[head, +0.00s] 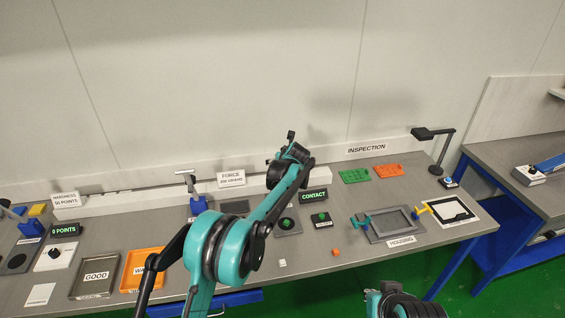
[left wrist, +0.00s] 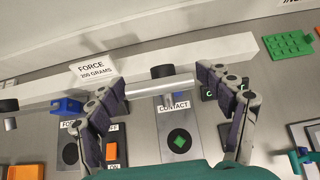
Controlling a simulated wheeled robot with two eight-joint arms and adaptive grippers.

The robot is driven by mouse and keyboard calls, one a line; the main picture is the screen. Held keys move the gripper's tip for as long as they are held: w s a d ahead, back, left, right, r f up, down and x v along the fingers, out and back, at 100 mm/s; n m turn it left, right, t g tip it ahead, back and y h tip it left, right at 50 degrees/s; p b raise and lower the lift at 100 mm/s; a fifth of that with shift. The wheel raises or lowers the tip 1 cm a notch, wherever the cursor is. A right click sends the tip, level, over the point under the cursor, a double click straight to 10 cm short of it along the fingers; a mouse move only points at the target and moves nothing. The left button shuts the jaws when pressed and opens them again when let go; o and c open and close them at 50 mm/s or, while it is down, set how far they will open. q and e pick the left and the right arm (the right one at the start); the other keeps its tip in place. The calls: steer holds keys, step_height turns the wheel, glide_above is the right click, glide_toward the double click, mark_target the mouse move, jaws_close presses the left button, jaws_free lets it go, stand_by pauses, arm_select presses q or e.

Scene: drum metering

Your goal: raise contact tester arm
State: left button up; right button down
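The contact tester is a grey plate with a green diamond mark (left wrist: 180,141) and a CONTACT label (left wrist: 173,106). My left gripper (left wrist: 160,80) is open, one finger at each end of the bar. I cannot tell whether the fingers touch it. In the head view my left arm hides much of the tester; its plate (head: 288,227) and CONTACT sign (head: 313,196) show.
A FORCE sign (head: 231,178) and blue tester (head: 198,204) stand to the left. A GOOD tray (head: 95,276) and orange tray (head: 143,267) lie front left. A housing frame (head: 390,224) lies right. Green (head: 354,176) and orange (head: 389,170) plates lie at the back.

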arm_select(q)
steer(key=shift+s+r, duration=0.1)
steer(key=shift+s, duration=0.05)
steer(key=v, duration=1.1)
steer(key=shift+s+r, duration=0.2)
steer(key=shift+s, duration=0.1)
steer(key=s+a+f+n+g+b, duration=0.1)
steer(key=s+a+n+b, duration=0.1)
steer(key=s+a+n, duration=0.4)
steer(key=s+a+f+n+h+b, duration=0.1)
steer(key=s+n+b, duration=0.1)
steer(key=s+n, duration=0.35)
steer(key=s+a+f+n+g+b, duration=0.15)
steer(key=s+a+n, duration=0.25)
steer(key=s, duration=0.4)
steer(key=s+a+f+n+b, duration=0.1)
steer(key=s+f+n+b, duration=0.1)
steer(key=s+f+n, duration=0.3)
steer(key=s+a+f+n+h+b, duration=0.1)
steer(key=s+f+n, duration=0.3)
steer(key=s, duration=0.6)
steer(key=s+a+f+n+b, duration=0.1)
steer(key=s+f+n+b, duration=0.2)
steer(key=s+f+n, duration=0.2)
steer(key=s+n, duration=0.3)
steer(key=shift+f+h, duration=0.35)
steer(key=shift+h, duration=0.05)
